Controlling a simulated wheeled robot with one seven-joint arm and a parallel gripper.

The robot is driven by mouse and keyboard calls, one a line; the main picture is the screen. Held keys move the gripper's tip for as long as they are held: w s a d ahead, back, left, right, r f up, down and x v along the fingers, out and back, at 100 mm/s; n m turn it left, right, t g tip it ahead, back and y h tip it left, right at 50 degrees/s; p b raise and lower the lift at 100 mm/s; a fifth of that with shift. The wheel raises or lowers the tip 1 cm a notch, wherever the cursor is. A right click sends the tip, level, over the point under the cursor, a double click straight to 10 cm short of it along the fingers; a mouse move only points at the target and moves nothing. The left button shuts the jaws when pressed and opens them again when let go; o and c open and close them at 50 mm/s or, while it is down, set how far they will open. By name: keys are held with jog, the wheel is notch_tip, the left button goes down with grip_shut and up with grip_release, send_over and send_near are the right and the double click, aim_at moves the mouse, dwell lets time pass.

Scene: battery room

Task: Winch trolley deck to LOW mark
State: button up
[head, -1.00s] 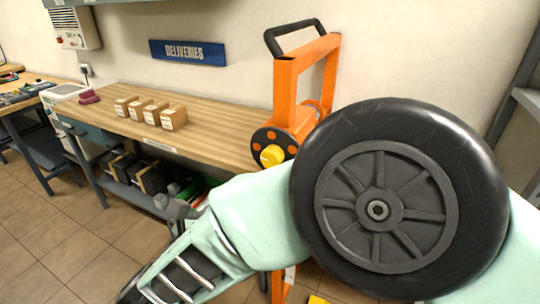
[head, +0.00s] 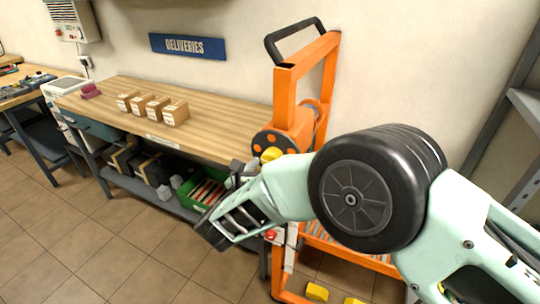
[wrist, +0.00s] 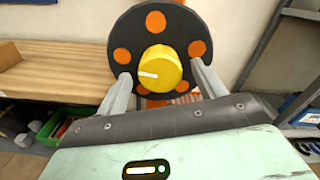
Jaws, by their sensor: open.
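The orange trolley (head: 283,90) stands against the wall with a black push handle on top. On its side is a black winch disc (wrist: 195,40) with orange spots and a yellow knob (wrist: 160,68) at its centre. The knob has a white line pointing left in the wrist view. In the head view the knob (head: 271,154) shows just beyond my gripper (head: 243,172). My gripper is open, its two fingers on either side of the knob in the wrist view; contact cannot be told.
A wooden bench (head: 215,128) with several small boxes stands left of the trolley. Under it are a green crate (head: 203,193) and dark boxes. Yellow blocks (head: 316,292) show low at the trolley. The tiled floor at front left is clear.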

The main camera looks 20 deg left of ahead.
jog(key=shift+w+d, duration=0.1)
jog(key=shift+w, duration=0.9)
jog(key=c, duration=1)
jog(key=shift+f+n+b, duration=0.15)
jog(key=shift+n+b, duration=0.15)
jog(key=shift+b, duration=0.1)
